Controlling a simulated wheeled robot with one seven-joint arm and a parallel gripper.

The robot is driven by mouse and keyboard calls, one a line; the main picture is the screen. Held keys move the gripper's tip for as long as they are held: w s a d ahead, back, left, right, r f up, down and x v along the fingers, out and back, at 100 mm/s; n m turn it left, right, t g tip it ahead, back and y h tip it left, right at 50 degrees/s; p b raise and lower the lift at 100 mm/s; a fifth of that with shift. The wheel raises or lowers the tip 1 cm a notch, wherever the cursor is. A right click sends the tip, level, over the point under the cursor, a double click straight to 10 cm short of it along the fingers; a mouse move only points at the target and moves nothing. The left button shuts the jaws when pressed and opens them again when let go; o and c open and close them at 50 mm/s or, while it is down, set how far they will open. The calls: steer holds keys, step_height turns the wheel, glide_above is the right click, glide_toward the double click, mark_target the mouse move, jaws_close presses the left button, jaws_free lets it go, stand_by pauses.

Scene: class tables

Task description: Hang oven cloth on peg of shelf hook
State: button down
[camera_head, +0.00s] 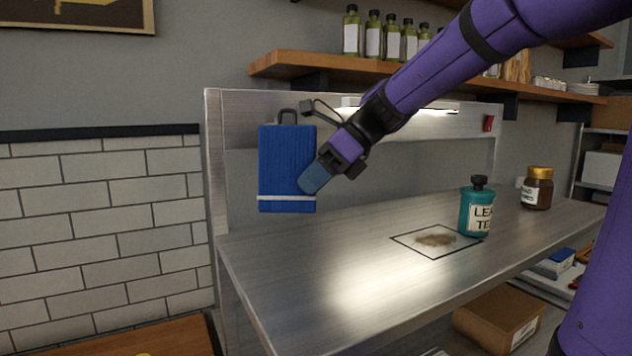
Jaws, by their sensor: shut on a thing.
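The oven cloth (284,165) is a blue rectangle with a white stripe near its lower edge. It hangs upright in front of the left end of the metal bench's back panel. A dark loop (288,113) stands up from its top edge. My gripper (313,178) is shut on the cloth's right edge, below mid-height. Whether the loop touches anything cannot be told.
A metal bench (330,270) carries a teal bottle (476,212), a brown jar (538,190) and a brown heap (435,240) in a marked square. Wooden shelf (400,72) with several bottles is above. A cardboard box (500,318) sits below. The bench's left part is clear.

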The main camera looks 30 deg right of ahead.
steer(key=w+f, duration=0.1)
steer(key=w, duration=0.7)
steer(key=shift+f, duration=0.2)
stand_by(0.8)
stand_by(0.6)
steer(key=c, duration=1.1)
jaws_free()
steer(key=shift+o, duration=0.2)
